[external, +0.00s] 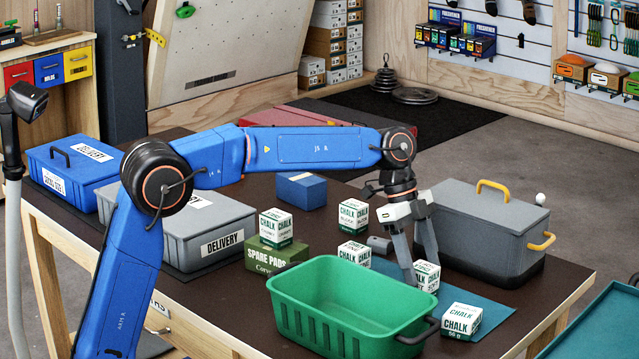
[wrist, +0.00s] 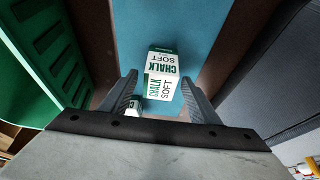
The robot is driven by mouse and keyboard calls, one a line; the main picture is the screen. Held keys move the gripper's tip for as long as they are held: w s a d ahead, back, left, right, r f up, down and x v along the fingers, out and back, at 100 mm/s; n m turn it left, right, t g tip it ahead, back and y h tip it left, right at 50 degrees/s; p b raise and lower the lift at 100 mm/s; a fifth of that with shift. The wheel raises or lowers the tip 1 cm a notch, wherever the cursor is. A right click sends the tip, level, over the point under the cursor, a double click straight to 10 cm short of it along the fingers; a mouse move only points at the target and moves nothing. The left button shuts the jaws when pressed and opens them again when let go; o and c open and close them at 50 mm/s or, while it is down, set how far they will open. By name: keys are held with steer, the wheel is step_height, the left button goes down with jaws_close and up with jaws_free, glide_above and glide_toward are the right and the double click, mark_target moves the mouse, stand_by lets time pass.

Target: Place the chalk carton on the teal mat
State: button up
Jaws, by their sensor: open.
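A white and green chalk carton (external: 427,275) appears to stand on the teal mat (external: 483,291), behind the green basket's right end. In the wrist view this carton (wrist: 161,72), marked CHALK SOFT, shows between and just beyond my fingertips, over the teal mat (wrist: 190,28). My gripper (external: 421,268) points down at it with its fingers apart; the wrist view shows the open fingers (wrist: 160,88) on either side. Another chalk carton (external: 461,320) sits at the mat's front right. More chalk cartons stand behind: one (external: 353,216), and one (external: 355,252) lower down.
The green basket (external: 340,310) stands close left of my gripper, and a grey cooler (external: 480,235) close right. A chalk carton (external: 275,227) sits on the green spare pads box (external: 272,258). Grey (external: 190,238) and blue (external: 75,170) delivery boxes stand left.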

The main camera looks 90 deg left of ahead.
steer(key=v, duration=1)
steer(key=shift+r, duration=0.1)
steer(key=s+d+r+n+t, duration=0.1)
steer(key=s+d, duration=0.4)
steer(key=d, duration=0.3)
steer(key=s+d+r+n, duration=0.1)
steer(key=s+d+n, duration=0.1)
steer(key=s+d, duration=0.4)
steer(key=s+d+f+n+t, duration=0.2)
steer(key=s+d+f+n, duration=0.1)
steer(key=s+d, duration=1.05)
steer(key=s+a+f+n+g+y, duration=0.1)
steer(key=s+f+n+y, duration=0.2)
steer(key=s+f, duration=1.7)
steer(key=shift+s+a, duration=0.35)
steer(key=shift+s, duration=0.1)
